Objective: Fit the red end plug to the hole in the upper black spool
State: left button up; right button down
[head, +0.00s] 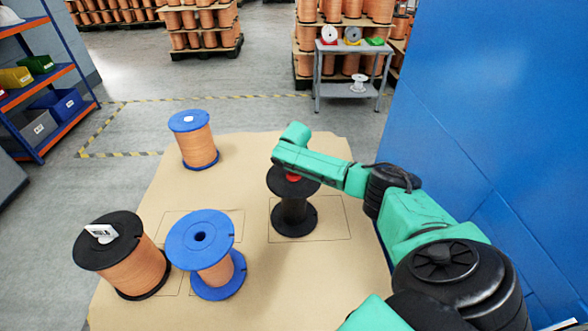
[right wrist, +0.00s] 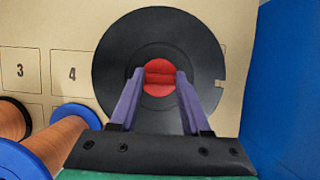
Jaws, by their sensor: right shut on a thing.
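The upper black spool (head: 294,214) stands upright and empty on the brown mat, under my right gripper. In the right wrist view its round top flange (right wrist: 115,65) fills the middle. The red end plug (head: 293,177) sits at the flange's centre; it also shows in the right wrist view (right wrist: 158,84). My right gripper (right wrist: 159,76) is shut on the plug, with a purple finger on each side. The hole is hidden beneath the plug, and I cannot tell whether the plug is in it or just above. My left gripper is not in view.
A blue spool (head: 192,121) with copper wire stands at the mat's back left. Another blue spool (head: 183,237) and a black copper-wound spool (head: 90,250) with a white tag stand at front left. A blue wall (head: 480,110) rises close on the right.

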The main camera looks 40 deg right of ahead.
jog(key=shift+s+f, duration=0.1)
jog(key=shift+f, duration=0.05)
jog(key=shift+c, duration=1.4)
grip_release()
jog(key=shift+a+r, duration=0.1)
jog(key=shift+r, duration=0.3)
jog(key=p+v, duration=0.2)
jog(key=v, duration=1.1)
jog(key=shift+s+r, duration=0.15)
jog(key=shift+r, duration=0.15)
jog(key=shift+a, duration=0.1)
